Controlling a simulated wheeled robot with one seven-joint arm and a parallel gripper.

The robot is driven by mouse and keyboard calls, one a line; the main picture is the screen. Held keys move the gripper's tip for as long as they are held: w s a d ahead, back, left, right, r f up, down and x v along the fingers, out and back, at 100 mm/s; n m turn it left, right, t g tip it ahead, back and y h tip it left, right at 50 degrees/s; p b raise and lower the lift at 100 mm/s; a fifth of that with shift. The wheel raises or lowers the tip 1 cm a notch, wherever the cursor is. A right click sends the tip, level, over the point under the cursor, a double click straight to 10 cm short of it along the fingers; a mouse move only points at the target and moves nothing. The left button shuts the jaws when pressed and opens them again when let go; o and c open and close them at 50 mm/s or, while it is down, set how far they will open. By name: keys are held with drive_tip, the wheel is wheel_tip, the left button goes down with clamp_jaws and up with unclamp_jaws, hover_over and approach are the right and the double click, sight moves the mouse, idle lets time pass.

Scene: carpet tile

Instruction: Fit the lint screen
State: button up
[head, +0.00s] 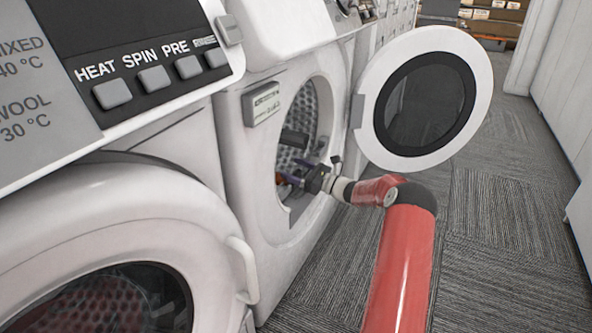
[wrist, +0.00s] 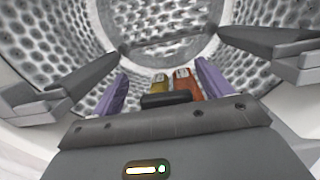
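My gripper (head: 292,179) reaches through the open round door of the middle washer, into the mouth of its drum. In the wrist view, two purple fingers (wrist: 116,96) (wrist: 208,78) stand apart, with the dark gripper body below them. I cannot pick out a lint screen for certain in either view.
The perforated drum (wrist: 160,22) surrounds the gripper, with grey bars at both sides. The white door (head: 372,88) is swung wide open to the right of my arm. A nearer washer (head: 110,210) stands at left. Carpeted floor (head: 500,220) at right is clear.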

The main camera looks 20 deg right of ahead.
drive_tip(key=shift+f, duration=0.2)
drive_tip(key=r+p+v, duration=0.1)
drive_tip(key=v, duration=0.6)
drive_tip(key=shift+s+d+f, duration=0.3)
drive_tip(key=shift+f, duration=0.1)
